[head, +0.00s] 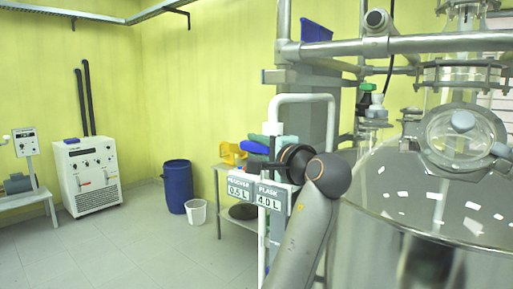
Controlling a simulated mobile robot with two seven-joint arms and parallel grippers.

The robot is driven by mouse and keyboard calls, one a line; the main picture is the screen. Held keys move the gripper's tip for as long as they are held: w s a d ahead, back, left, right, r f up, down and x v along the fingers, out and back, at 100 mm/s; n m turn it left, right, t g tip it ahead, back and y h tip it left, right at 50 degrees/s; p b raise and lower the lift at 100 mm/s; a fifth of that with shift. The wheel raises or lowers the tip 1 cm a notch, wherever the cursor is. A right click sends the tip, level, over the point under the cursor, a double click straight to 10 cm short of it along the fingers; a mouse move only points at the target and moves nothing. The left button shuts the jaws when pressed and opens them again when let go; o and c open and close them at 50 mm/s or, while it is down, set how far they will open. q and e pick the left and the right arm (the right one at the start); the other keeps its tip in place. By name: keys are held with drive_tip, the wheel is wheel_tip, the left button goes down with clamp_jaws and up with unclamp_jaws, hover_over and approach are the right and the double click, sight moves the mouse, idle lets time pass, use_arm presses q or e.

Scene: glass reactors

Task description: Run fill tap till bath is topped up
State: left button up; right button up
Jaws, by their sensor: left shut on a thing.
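A white bent pipe (304,97) rises behind my arm, and a blue tap handle (254,147) shows beside it. My left gripper (280,160) is at the handle and shut on it; my wrist hides the fingertips and the tap body. The large rounded steel and glass vessel (385,250) fills the right side. White flecks or reflections show on its top. I cannot make out a water level or a stream from the tap. My right gripper is out of view.
Steel pipes (400,45) cross above the vessel. A blue drum (178,187), a white bin (196,212) and a white cabinet unit (88,177) stand behind. The floor at left is clear.

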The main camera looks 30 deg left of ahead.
use_arm(q)
clamp_jaws()
drive_tip(key=shift+h, duration=0.3)
drive_tip(key=n+g+h, duration=0.1)
drive_tip(key=h, duration=0.3)
drive_tip(key=shift+n+g, duration=0.4)
drive_tip(key=n+g+h, duration=0.1)
drive_tip(key=h, duration=0.4)
drive_tip(key=shift+h, duration=0.4)
drive_tip(key=o, duration=0.8)
unclamp_jaws()
